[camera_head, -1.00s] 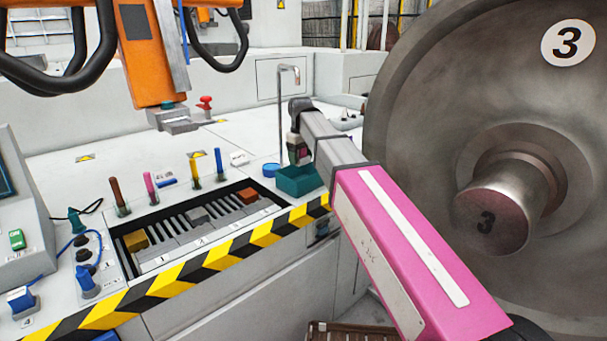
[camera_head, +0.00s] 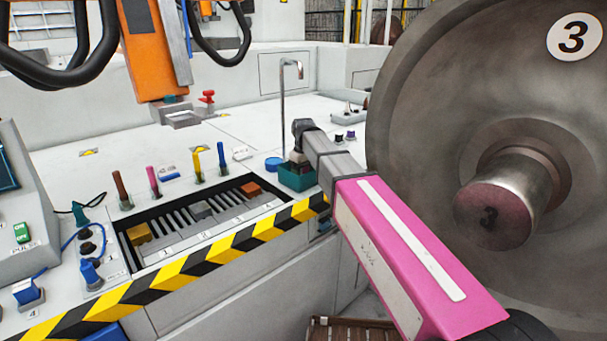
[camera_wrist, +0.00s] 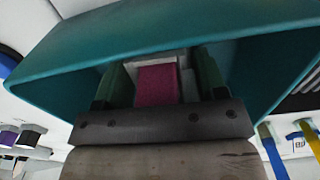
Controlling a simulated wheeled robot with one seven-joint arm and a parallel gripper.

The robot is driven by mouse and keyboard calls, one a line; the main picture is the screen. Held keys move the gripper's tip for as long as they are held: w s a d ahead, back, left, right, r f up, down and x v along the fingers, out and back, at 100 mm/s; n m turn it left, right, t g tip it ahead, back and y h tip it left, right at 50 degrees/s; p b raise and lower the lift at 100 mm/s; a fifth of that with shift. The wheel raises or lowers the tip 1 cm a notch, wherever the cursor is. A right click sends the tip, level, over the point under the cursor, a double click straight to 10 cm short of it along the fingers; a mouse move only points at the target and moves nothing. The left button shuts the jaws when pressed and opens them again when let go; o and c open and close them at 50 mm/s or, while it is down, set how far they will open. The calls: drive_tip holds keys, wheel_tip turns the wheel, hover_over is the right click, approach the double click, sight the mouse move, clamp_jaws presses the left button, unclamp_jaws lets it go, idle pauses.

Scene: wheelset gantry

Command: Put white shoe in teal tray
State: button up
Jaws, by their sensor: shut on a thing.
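The teal tray (camera_head: 297,182) stands on the white bench top, right of the slotted rack. My gripper (camera_head: 297,160) points down into the tray, its lower end behind the near wall. In the wrist view the tray's teal wall (camera_wrist: 90,55) surrounds the fingers. My gripper (camera_wrist: 158,78) is shut there on a whitish block with a magenta face, which I take to be the white shoe (camera_wrist: 157,85). The shoe is inside the tray's outline; whether it touches the floor is hidden. In the head view the shoe is barely visible.
The big wheel (camera_head: 430,110) stands close on the right.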

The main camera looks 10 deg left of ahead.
drive_tip(key=shift+f, duration=0.15)
drive_tip(key=o, duration=1)
drive_tip(key=shift+o, duration=0.2)
wheel_tip(320, 180, up, 12)
drive_tip(key=shift+r, duration=0.2)
